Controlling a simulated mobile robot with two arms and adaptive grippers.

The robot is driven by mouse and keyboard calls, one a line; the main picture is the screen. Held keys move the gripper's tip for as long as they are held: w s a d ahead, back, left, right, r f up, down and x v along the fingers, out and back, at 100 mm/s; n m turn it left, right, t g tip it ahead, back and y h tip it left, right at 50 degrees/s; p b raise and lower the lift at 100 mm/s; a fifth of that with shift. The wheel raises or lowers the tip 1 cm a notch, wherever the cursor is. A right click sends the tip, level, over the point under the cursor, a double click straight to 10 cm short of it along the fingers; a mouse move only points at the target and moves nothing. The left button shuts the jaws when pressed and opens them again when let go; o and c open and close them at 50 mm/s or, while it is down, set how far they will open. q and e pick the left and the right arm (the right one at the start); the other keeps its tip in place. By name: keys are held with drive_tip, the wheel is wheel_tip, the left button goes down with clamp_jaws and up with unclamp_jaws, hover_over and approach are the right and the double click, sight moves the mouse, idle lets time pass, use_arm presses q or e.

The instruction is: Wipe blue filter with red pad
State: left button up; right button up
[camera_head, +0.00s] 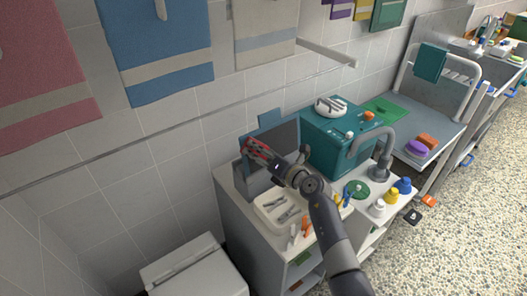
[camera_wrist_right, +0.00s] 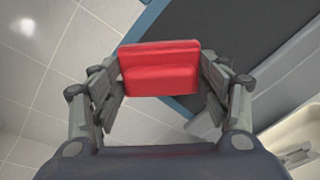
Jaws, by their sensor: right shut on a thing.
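The blue filter (camera_head: 287,133) stands upright at the back left of the white cabinet, a dark grey panel in a blue frame. In the right wrist view its dark panel (camera_wrist_right: 225,35) and blue edge lie behind the pad. My right gripper (camera_head: 257,150) is shut on the red pad (camera_head: 249,146), in front of the filter's left side. In the wrist view the red pad (camera_wrist_right: 160,68) sits between both fingers of my right gripper (camera_wrist_right: 160,82). I cannot tell whether the pad touches the filter. My left gripper is not in view.
A cream tray (camera_head: 262,217) with tools is below my right arm. A teal machine (camera_head: 322,149) stands right of the filter. White (camera_head: 377,208), yellow (camera_head: 392,196) and blue (camera_head: 404,186) bottles stand at the cabinet's right. Towels hang above; the wall left of the filter is clear.

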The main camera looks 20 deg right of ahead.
drive_tip(key=p+v, duration=0.4)
drive_tip(key=v, duration=0.2)
idle(0.3)
drive_tip(key=p+v, duration=0.2)
drive_tip(key=v, duration=0.1)
idle(0.5)
